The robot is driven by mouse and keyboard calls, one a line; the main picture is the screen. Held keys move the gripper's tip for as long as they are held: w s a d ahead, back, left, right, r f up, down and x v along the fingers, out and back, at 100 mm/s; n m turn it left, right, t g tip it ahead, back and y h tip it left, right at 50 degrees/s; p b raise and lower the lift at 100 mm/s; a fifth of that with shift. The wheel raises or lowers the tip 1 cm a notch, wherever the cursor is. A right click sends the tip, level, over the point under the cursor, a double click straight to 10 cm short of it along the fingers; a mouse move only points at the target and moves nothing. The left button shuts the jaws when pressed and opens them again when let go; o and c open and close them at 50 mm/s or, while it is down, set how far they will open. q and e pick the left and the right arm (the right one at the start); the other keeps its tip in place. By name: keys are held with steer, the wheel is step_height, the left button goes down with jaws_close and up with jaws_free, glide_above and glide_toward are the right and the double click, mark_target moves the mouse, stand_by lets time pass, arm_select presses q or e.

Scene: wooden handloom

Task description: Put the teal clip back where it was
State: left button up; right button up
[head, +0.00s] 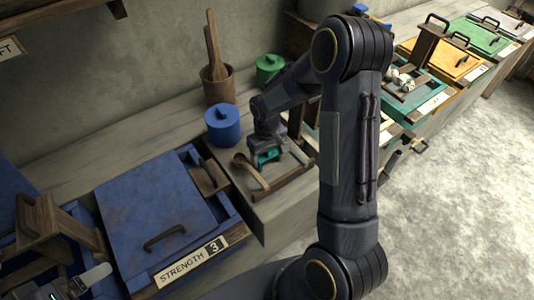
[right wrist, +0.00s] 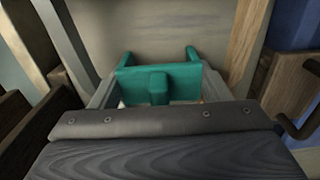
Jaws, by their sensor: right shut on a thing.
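The teal clip (head: 266,157) is in my right gripper (head: 265,147), over the pale ledge between the blue and teal boxes. In the right wrist view the clip (right wrist: 158,82) sits between the two fingers, with its short middle tab toward the camera. The gripper is shut on it. I cannot tell whether the clip touches the surface below. Part of my left gripper (head: 78,286) shows at the bottom left corner, cut off by the frame edge; its fingers are not clear.
A wooden spoon (head: 250,170) and a wooden bar (head: 284,184) lie close by the clip. A blue lidded pot (head: 223,126) stands behind, with a wooden cup (head: 217,87) of sticks. The blue box (head: 155,217) labelled STRENGTH 3 is at left.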

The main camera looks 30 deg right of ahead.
steer(key=shift+r, duration=0.1)
steer(key=shift+f, duration=0.2)
steer(key=o, duration=0.7)
steer(key=shift+r, duration=0.1)
